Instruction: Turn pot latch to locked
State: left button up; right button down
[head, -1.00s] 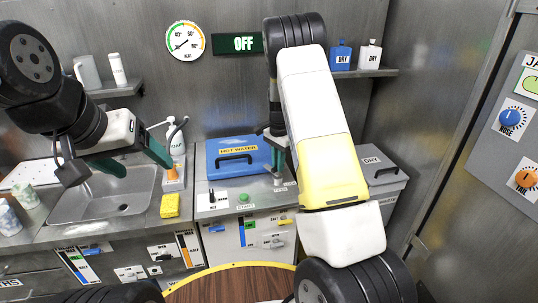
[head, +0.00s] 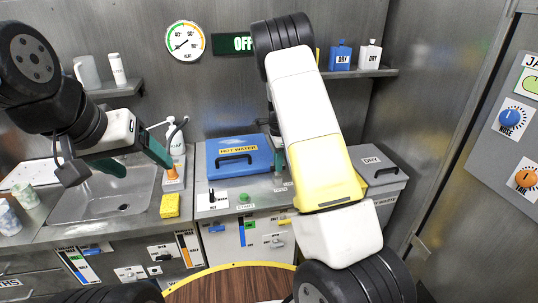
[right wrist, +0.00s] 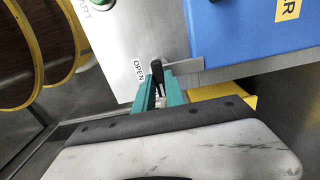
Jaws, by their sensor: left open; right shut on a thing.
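The blue hot-water pot (head: 240,148), labelled HOT WATER with a black handle on its lid, sits on the steel counter. Its latch (right wrist: 157,70) is a small dark lever in the right wrist view, beside an OPEN label and next to a metal strip along the blue box. My right gripper (right wrist: 160,92) has its green fingers closed around the lever. In the head view, my right gripper (head: 279,158) is at the pot's right side, partly hidden by my arm. My left gripper (head: 145,162) is open and empty above the sink.
The sink (head: 100,205) is at left, with a yellow sponge (head: 170,206) and a soap bottle (head: 177,140) by it. A grey DRY box (head: 380,178) stands right of the pot.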

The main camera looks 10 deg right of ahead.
jog(key=shift+a, duration=0.1)
jog(key=c, duration=1.4)
grip_release()
notch_tip(320, 180, up, 7)
jog(key=shift+r, duration=0.4)
